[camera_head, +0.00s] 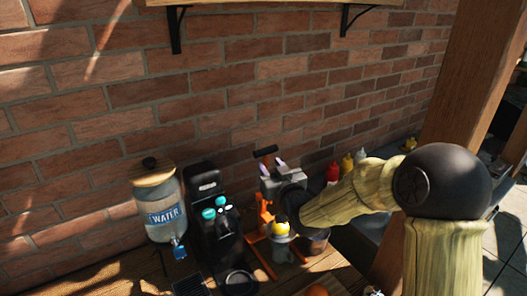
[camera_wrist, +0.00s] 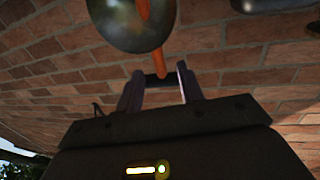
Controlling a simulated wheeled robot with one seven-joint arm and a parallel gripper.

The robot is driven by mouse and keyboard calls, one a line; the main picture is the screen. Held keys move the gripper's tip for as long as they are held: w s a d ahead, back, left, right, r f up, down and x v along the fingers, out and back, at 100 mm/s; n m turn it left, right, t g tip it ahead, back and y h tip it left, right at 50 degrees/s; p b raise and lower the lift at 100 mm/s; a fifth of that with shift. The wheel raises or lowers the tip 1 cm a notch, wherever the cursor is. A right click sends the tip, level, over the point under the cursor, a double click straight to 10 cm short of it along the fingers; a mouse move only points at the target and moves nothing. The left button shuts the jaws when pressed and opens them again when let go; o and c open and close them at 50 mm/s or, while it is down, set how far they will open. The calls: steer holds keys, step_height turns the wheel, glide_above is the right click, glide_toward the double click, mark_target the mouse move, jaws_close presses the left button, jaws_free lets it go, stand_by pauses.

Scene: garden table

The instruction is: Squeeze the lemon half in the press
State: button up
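The press is an orange frame (camera_head: 262,262) on the wooden table, with a black crossbar handle (camera_head: 265,151) raised at its top. The yellow lemon half (camera_head: 280,228) sits in the press's lower cup, above a grey cup. My gripper (camera_head: 266,164) is up by the handle, its two fingers apart. In the wrist view my gripper (camera_wrist: 160,82) is open, with the black handle (camera_wrist: 157,78) across the gap at its fingertips; contact cannot be told. The orange lever and a shiny metal dome (camera_wrist: 125,22) show beyond it. In the head view my gripper and arm hide much of the press's upper part.
A water dispenser (camera_head: 158,205) and a black coffee machine (camera_head: 212,225) stand left of the press. Red and yellow bottles (camera_head: 347,166) stand behind my arm. An orange fruit (camera_head: 316,290) lies at the front. A brick wall (camera_head: 240,90) is close behind.

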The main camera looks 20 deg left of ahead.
mark_target(267, 161)
steer(key=p+x, duration=0.2)
steer(key=x, duration=0.4)
steer(key=shift+w+a, duration=0.1)
steer(key=shift+w, duration=0.05)
jaws_close()
